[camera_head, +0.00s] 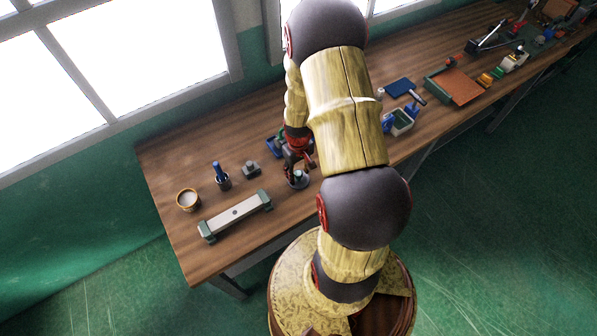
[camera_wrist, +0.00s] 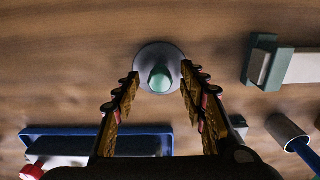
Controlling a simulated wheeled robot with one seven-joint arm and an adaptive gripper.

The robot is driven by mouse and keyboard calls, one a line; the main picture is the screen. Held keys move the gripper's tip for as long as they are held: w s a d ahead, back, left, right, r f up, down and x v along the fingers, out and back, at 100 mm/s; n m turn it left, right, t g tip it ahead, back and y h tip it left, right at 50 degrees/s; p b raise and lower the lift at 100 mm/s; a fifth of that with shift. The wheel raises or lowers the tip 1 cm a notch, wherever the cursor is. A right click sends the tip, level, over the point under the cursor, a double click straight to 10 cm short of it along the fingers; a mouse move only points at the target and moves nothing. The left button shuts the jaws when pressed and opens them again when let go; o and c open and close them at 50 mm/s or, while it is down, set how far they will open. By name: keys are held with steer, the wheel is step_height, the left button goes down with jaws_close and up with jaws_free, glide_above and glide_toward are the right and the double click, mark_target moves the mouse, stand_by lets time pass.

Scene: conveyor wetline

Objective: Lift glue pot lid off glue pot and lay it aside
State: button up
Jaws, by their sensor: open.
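A round grey piece with a green knob, which looks like the glue pot lid (camera_wrist: 150,54), is near the top centre of the wrist view. In the head view the same grey piece (camera_head: 299,182) is near the bench's front edge, partly hidden by my gripper. From above, I cannot tell how much of the glue pot is beneath it. My gripper (camera_wrist: 160,78) is open, with its fingertips on either side of the green knob and a gap on both sides. In the head view my gripper (camera_head: 300,161) is just above it, partly hidden by my arm.
A pale bar with green ends (camera_head: 236,213), a cup with a blue handle (camera_head: 223,183), a small grey block (camera_head: 251,169) and a yellow-rimmed pot (camera_head: 188,200) stand left. A blue tray (camera_wrist: 55,130) is close by. Bare wood lies between them.

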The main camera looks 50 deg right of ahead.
step_height(320, 180, up, 12)
stand_by(0.8)
stand_by(0.3)
steer(key=s+a+r+n+t+b, duration=0.1)
steer(key=s+a+r+t+b, duration=0.1)
steer(key=a+r, duration=0.4)
steer(key=s+a+r+n+t+b, duration=0.1)
steer(key=s+a+r+b, duration=0.2)
steer(key=a, duration=0.6)
steer(key=s+a+r+t+b, duration=0.2)
steer(key=a+r+b, duration=0.4)
steer(key=r, duration=0.3)
steer(key=shift+s+a+n+t, duration=0.2)
steer(key=shift+a+n+t, duration=0.15)
steer(key=shift+a, duration=0.5)
